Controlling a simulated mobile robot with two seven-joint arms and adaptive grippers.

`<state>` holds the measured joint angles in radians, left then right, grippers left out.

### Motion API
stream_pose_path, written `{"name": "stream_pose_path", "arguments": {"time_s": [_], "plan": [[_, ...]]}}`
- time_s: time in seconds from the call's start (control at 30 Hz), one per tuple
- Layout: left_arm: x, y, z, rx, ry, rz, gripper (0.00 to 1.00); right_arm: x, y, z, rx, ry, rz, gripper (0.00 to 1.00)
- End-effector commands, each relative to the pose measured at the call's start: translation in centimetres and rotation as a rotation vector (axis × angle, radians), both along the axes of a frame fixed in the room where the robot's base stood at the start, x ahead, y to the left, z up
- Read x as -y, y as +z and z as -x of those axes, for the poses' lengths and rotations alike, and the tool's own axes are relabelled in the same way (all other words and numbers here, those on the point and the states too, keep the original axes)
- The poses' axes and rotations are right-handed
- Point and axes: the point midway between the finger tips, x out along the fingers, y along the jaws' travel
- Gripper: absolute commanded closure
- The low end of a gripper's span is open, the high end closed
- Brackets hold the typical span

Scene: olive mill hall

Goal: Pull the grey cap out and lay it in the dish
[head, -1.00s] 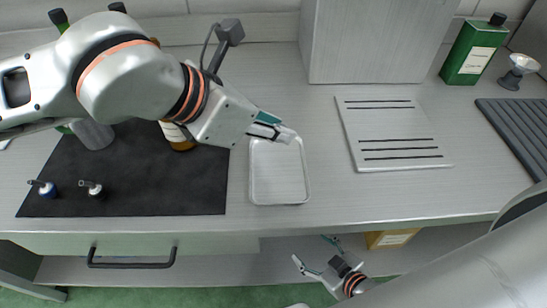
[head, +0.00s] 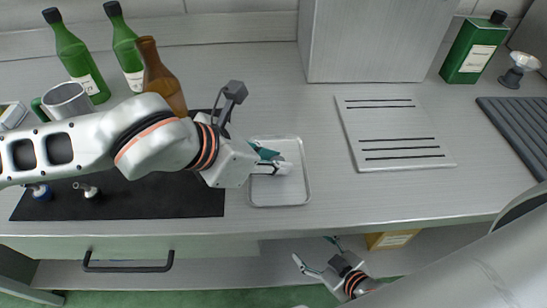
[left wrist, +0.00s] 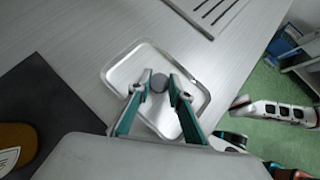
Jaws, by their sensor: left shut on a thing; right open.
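The dish (head: 280,196) is a shallow, light metal tray on the counter, right of the black mat. My left gripper (head: 277,163) is over the dish, its fingers pointing right and partly covering it. In the left wrist view, the grey cap (left wrist: 158,82) is a dark round piece between the left fingertips, with the dish (left wrist: 125,72) behind it. The gripper is shut on the cap. I cannot tell whether the cap touches the dish floor. In the head view the cap is hidden. My right gripper (head: 313,251) is open and empty, below the counter's front edge.
Green bottles (head: 76,58), a brown bottle (head: 160,80) and a mug (head: 68,101) stand at the left. A slotted board (head: 385,130) is right of the dish. Counter around the dish's right side is clear.

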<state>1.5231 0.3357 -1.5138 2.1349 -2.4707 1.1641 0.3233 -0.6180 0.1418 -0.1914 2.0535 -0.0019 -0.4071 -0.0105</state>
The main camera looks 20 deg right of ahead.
Motion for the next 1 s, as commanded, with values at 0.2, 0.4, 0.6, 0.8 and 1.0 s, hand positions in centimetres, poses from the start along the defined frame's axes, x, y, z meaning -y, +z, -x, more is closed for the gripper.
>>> {"name": "stream_pose_path", "arguments": {"time_s": [0.2,0.4,0.6,0.8,1.0], "plan": [[0.0,-0.2,0.0,0.000,0.000,0.000,0.64,0.0,0.0,0.0,0.000,0.000,0.000,0.36],[0.0,-0.1,0.0,0.000,0.000,0.000,0.64,0.0,0.0,0.0,0.001,0.000,-0.001,0.36],[-0.6,0.7,0.1,0.000,0.001,0.000,0.64,0.0,0.1,0.0,0.002,-0.001,-0.002,0.36],[-3.1,3.3,0.9,0.003,0.003,0.000,0.64,0.0,0.3,-0.1,0.002,-0.002,-0.004,0.36],[-5.7,6.2,1.8,0.003,0.001,0.001,0.64,-0.1,0.6,-0.1,0.005,-0.002,-0.008,0.36]]}}
